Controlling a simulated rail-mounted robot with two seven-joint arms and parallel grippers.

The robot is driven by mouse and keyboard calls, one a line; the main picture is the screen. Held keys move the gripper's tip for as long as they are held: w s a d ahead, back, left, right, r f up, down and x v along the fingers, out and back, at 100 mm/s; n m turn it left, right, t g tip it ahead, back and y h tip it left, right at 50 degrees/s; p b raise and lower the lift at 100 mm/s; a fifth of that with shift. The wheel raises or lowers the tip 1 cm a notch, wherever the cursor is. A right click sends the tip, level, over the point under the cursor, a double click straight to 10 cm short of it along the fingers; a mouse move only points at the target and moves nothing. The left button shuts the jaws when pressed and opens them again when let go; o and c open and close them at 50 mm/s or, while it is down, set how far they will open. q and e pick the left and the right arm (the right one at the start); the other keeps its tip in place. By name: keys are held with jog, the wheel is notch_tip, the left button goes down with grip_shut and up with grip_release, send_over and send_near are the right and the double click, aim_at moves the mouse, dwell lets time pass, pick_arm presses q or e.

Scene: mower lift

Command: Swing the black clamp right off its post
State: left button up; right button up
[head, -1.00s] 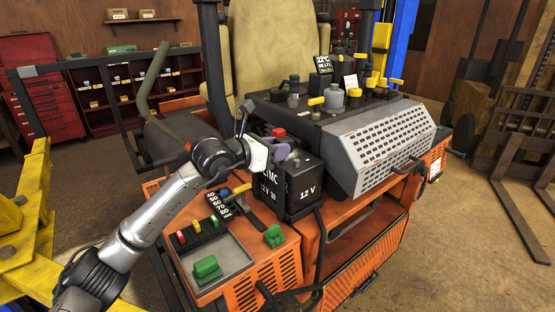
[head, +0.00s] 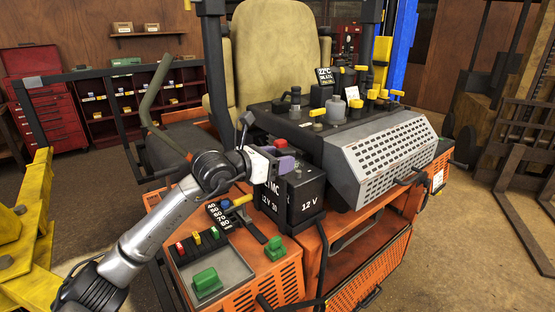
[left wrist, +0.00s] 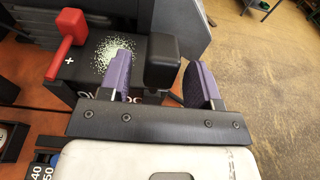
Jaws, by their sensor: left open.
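The black battery (head: 305,205), marked 12 V, sits on the orange mower. The black clamp (left wrist: 162,62) is on its top in the left wrist view, between my left gripper's two purple fingers and nearer the right one. A gap shows on its left side; whether the right finger touches it I cannot tell. My left gripper (head: 286,164) is open over the battery top, and it also fills the left wrist view (left wrist: 160,82). The red clamp (left wrist: 68,35) lies to the left, by a plus sign. In the head view the fingers hide the black clamp. My right gripper is out of view.
Pale powder (left wrist: 118,52) covers the battery top beside the left finger. The grey perforated cover (head: 385,155) stands close to the battery's right. Green switches (head: 275,248) and a yellow-handled lever (head: 237,203) are in front and left. A seat (head: 275,60) is behind.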

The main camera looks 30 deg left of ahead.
pick_arm(q)
jog(key=b+v, duration=0.1)
jog(key=v, duration=1.2)
jog(key=shift+s+a, duration=0.2)
jog(key=shift+s, duration=0.15)
jog(key=shift+r, duration=0.1)
